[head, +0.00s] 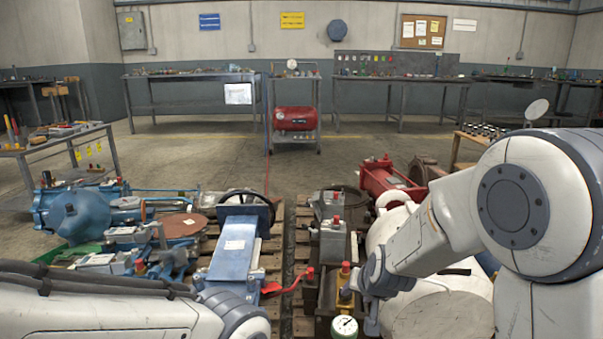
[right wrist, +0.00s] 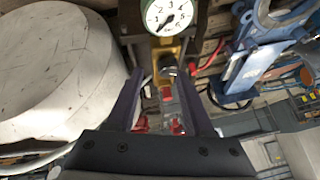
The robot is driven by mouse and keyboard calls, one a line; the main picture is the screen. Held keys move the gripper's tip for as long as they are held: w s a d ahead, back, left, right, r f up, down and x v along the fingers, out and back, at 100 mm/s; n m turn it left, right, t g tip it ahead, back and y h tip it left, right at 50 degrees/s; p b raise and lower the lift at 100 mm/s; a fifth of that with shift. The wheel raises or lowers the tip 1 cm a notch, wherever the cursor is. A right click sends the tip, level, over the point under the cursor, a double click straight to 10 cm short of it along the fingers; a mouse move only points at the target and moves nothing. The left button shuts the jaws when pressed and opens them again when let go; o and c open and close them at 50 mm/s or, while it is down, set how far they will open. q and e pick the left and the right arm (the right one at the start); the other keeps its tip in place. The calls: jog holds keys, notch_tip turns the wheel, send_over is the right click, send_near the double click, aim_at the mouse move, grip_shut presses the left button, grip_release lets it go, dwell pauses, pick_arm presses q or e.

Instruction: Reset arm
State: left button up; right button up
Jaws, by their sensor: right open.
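My right arm comes in from the right, and my right gripper (head: 371,312) points down beside a white cylindrical tank (head: 440,315). In the right wrist view the two dark fingers of the gripper (right wrist: 163,90) are apart. A round white pressure gauge (right wrist: 167,14) on a yellow fitting (right wrist: 165,50) shows beyond the fingertips; I cannot tell whether they touch the fitting. The gauge also shows in the head view (head: 344,326). My left arm lies along the bottom left; its gripper is out of view.
A blue valve (head: 238,244) with a black handwheel stands on wooden pallets (head: 275,245). Grey boxes with red knobs (head: 332,240) stand right of it. Blue machinery (head: 80,212) is at left, a red cylinder (head: 388,180) behind the tank. The floor (head: 200,155) beyond is open.

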jog(key=s+d+f+n+g, duration=0.1)
jog(key=s+d+n+g, duration=0.15)
jog(key=s, duration=0.65)
jog(key=s+d+f+n+g, duration=0.15)
jog(key=s+d, duration=0.25)
jog(key=s, duration=0.5)
jog(key=s+a+r+n+g+p, duration=0.1)
jog(key=s+a+r+n+p, duration=0.1)
jog(key=s+a+r+p, duration=0.45)
jog(key=s+a+r+n+g+p, duration=0.1)
jog(key=s+a+r+n+p, duration=0.15)
jog(key=r+p, duration=0.75)
jog(key=s+a+r+n+g+p, duration=0.15)
jog(key=s+a+r+p, duration=0.35)
jog(key=r, duration=0.6)
pick_arm(q)
notch_tip(320, 180, up, 59)
jog(key=p, duration=3.7)
jog(key=shift+f, duration=0.3)
jog(key=shift+c, duration=0.3)
pick_arm(e)
notch_tip(320, 180, up, 37)
jog(key=w, duration=0.1)
jog(key=shift+a+f, duration=0.15)
jog(key=shift+a, duration=0.05)
